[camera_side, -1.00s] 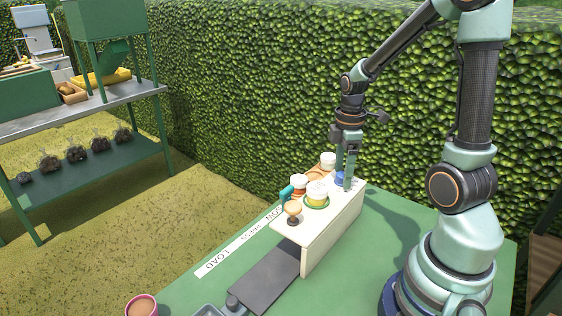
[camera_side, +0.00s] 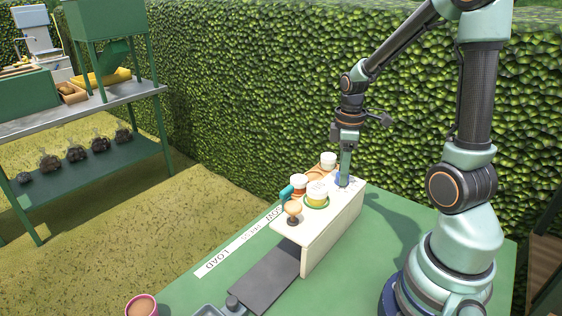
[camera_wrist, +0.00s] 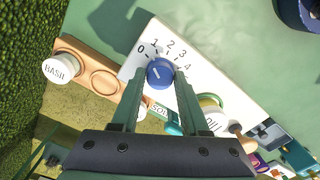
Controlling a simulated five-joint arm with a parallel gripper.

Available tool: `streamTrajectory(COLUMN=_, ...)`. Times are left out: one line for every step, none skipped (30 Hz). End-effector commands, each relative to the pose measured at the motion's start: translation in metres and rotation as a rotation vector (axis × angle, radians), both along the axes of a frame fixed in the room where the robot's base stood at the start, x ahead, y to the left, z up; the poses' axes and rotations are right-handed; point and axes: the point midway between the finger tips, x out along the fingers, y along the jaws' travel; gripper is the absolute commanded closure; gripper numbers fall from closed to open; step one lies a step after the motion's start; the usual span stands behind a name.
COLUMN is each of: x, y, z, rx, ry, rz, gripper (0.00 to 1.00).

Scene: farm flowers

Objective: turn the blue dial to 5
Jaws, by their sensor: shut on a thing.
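A 5 is not visible. The dial has a short white slanted mark; I cannot tell exactly which number it points to. My gripper (camera_wrist: 161,78) is shut on the dial, one finger on each side. In the side view my gripper (camera_side: 343,181) points straight down at the box's far right end, and the dial (camera_side: 338,178) is partly hidden behind it.
White-lidded jars, including one marked BASIL (camera_wrist: 61,69), stand beside the panel. A hedge rises behind. The green table (camera_side: 400,240) is clear right of the box.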

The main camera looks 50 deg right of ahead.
Motion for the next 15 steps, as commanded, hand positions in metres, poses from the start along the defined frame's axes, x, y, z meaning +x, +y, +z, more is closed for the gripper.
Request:
streamTrajectory(x=0.0, y=0.0001, z=0.0006, rx=0.001, ry=0.001, rz=-0.041, gripper=1.0)
streamTrajectory(x=0.0, y=0.0001, z=0.0006, rx=0.001, ry=0.001, rz=-0.07, gripper=1.0)
streamTrajectory(x=0.0, y=0.0001, z=0.0006, rx=0.001, ry=0.001, rz=-0.107, gripper=1.0)
streamTrajectory(x=0.0, y=0.0001, z=0.0007, rx=0.0, ry=0.0, rz=-0.136, gripper=1.0)
streamTrajectory(x=0.0, y=0.0001, z=0.0007, rx=0.001, ry=0.001, rz=-0.165, gripper=1.0)
streamTrajectory(x=0.0, y=0.0001, z=0.0007, rx=0.0, ry=0.0, rz=-0.202, gripper=1.0)
streamTrajectory(x=0.0, y=0.0001, z=0.0007, rx=0.0, ry=0.0, rz=-0.231, gripper=1.0)
streamTrajectory(x=0.0, y=0.0001, z=0.0007, rx=0.0, ry=0.0, rz=-0.26, gripper=1.0)
streamTrajectory(x=0.0, y=0.0001, z=0.0007, rx=0.0, ry=0.0, rz=-0.297, gripper=1.0)
streamTrajectory(x=0.0, y=0.0001, z=0.0008, rx=0.0, ry=0.0, rz=-0.326, gripper=1.0)
streamTrajectory(x=0.0, y=0.0001, z=0.0008, rx=0.0, ry=0.0, rz=-0.355, gripper=1.0)
streamTrajectory(x=0.0, y=0.0001, z=0.0008, rx=0.0, ry=0.0, rz=-0.392, gripper=1.0)
streamTrajectory(x=0.0, y=0.0001, z=0.0008, rx=0.0, ry=0.0, rz=-0.421, gripper=1.0)
streamTrajectory(x=0.0, y=0.0001, z=0.0008, rx=0.0, ry=0.0, rz=-0.45, gripper=1.0)
streamTrajectory(x=0.0, y=0.0001, z=0.0008, rx=0.0, ry=0.0, rz=-0.487, gripper=1.0)
